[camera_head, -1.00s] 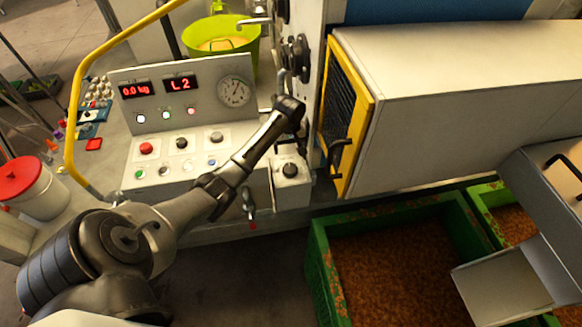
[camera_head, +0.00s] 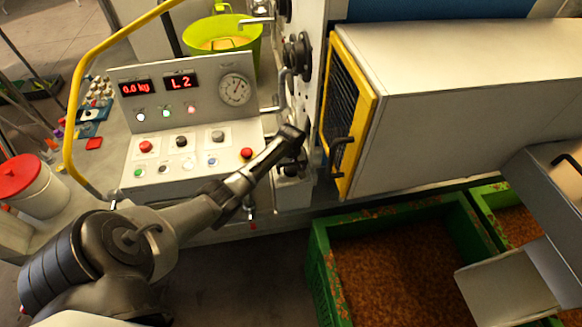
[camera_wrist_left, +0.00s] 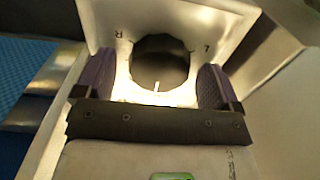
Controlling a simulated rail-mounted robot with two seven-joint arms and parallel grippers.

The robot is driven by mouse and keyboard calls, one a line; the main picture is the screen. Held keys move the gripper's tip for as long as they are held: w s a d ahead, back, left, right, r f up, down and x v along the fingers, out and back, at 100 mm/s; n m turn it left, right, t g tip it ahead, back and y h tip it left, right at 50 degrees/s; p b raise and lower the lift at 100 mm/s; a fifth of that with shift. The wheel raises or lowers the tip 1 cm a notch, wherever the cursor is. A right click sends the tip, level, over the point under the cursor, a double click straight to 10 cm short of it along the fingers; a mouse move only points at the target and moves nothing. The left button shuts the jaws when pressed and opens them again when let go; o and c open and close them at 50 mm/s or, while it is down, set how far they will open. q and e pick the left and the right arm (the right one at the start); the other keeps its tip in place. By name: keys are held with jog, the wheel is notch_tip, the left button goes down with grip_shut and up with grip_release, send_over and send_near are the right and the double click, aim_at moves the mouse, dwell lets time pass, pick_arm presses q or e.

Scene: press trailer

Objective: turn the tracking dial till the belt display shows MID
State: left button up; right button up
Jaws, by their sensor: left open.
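The belt display (camera_head: 181,82) on the sloped panel reads L2 in red. The tracking dial (camera_wrist_left: 160,62) is a dark round knob with a pale pointer line, on a white plate marked R and L in the left wrist view. In the head view my gripper mostly hides it, on its small white box (camera_head: 292,194) to the right of the console. My left gripper (camera_head: 292,166) is over the dial. In the left wrist view its open fingers (camera_wrist_left: 157,82) stand on either side of the knob, with gaps visible. My right gripper is in neither view.
The console carries a red mushroom button (camera_head: 246,153), black knobs and a round gauge (camera_head: 235,90). A yellow-framed guard door (camera_head: 350,115) stands close to the right of the gripper. A green crate (camera_head: 318,245) of orange-brown bits sits below. A yellow rail (camera_head: 73,130) curves at left.

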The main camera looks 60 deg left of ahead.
pick_arm(q)
jog(key=shift+c, duration=0.4)
jog(key=c, duration=0.8)
jog(key=shift+r+m+p, duration=0.2)
jog(key=shift+m+p, duration=0.5)
jog(key=shift+p, duration=0.15)
jog(key=shift+c, duration=0.2)
jog(key=m+p, duration=0.1)
jog(key=m, duration=0.1)
jog(key=shift+m+p, duration=0.3)
jog(key=m+p, duration=0.1)
jog(key=m, duration=0.2)
jog(key=shift+f, duration=0.1)
jog(key=shift+m+p, duration=0.35)
jog(key=shift+m, duration=0.65)
jog(key=shift+f, duration=0.1)
jog(key=shift+m, duration=0.3)
